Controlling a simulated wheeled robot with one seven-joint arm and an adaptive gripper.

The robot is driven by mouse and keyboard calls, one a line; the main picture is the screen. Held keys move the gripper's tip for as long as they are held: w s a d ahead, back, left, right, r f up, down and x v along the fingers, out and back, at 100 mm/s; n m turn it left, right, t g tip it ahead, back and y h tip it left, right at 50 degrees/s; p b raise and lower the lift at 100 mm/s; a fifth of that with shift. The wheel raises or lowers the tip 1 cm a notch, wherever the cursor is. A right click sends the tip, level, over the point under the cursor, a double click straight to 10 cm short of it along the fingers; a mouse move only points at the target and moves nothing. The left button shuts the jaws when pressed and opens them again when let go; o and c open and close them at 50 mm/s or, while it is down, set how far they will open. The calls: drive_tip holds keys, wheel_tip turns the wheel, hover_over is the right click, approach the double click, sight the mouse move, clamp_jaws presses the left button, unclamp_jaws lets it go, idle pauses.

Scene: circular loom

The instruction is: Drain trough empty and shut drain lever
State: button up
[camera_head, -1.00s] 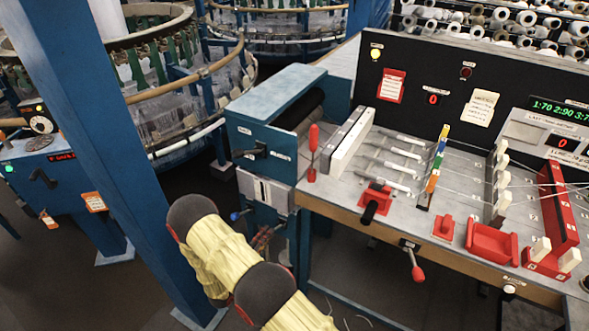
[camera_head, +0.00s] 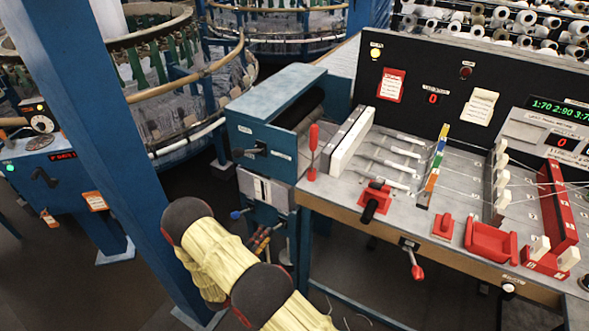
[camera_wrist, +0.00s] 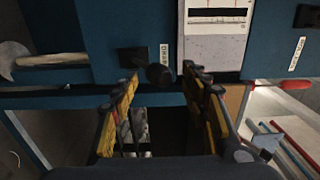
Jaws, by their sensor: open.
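The trough (camera_head: 262,104) is a blue box with a dark roller at the left end of the bench; its inside is hidden. Below it is a pale panel (camera_head: 262,190), also in the wrist view (camera_wrist: 215,38); I cannot read a level. The drain lever (camera_head: 237,214) has a ball knob beside that panel. In the wrist view the lever (camera_wrist: 159,75) stands by a DRAIN label. My gripper (camera_head: 262,240) is open and empty, just below and right of the lever. In the wrist view the knob appears between the tips of my gripper (camera_wrist: 155,82), apparently untouched; depth is unclear.
A black handle (camera_head: 250,152) is on the box above. A red upright lever (camera_head: 313,152) and a red-and-black clamp (camera_head: 375,202) are on the bench top. A blue post (camera_head: 110,140) stands left of my arm. A red-knobbed lever (camera_head: 414,262) hangs from the bench front.

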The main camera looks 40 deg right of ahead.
drive_tip(key=v, duration=0.6)
drive_tip(key=shift+a, duration=0.25)
idle(0.3)
